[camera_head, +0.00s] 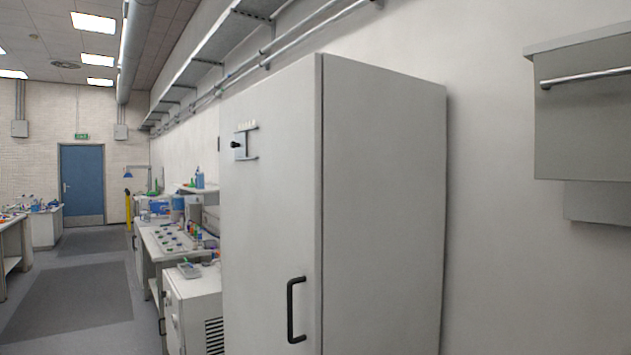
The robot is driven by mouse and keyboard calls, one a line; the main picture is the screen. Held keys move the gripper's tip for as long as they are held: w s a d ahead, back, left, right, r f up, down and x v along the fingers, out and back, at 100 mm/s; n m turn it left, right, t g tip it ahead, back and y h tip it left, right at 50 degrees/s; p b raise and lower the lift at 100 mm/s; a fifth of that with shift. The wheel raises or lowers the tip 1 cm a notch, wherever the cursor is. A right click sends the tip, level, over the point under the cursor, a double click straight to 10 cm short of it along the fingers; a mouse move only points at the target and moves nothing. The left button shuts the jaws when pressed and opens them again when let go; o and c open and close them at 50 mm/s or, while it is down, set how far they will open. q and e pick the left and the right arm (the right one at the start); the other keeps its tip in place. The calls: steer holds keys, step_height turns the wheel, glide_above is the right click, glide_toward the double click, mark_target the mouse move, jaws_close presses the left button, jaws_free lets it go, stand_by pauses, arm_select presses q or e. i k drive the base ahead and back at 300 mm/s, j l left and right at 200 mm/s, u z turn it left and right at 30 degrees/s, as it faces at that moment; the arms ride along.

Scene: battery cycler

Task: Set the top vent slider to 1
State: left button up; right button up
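A tall light-grey cabinet, the battery cycler (268,215), stands in the middle of the head view with its front door turned to the left. High on that door is a small vent slider panel (246,143) with a raised frame. A dark knob (236,144) sits at the left of this panel. Small marks (247,126) run above the panel, too small to read. I cannot read the slider's setting. Neither of my grippers shows in this view.
A black door handle (294,310) sticks out low on the cabinet front. A bench (160,240) with several small items and a low white unit (194,300) stand left of the cabinet. The floor (80,300) further left is clear. A wall-mounted grey box with a rail (590,110) hangs at right.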

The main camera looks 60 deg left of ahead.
mark_target(239, 144)
steer(key=u, duration=0.5)
steer(key=k+u, duration=0.1)
steer(key=u, duration=0.35)
steer(key=k+u, duration=0.1)
steer(key=u, duration=0.9)
steer(key=k+j+u, duration=0.25)
steer(key=i+l, duration=0.35)
steer(key=l, duration=0.1)
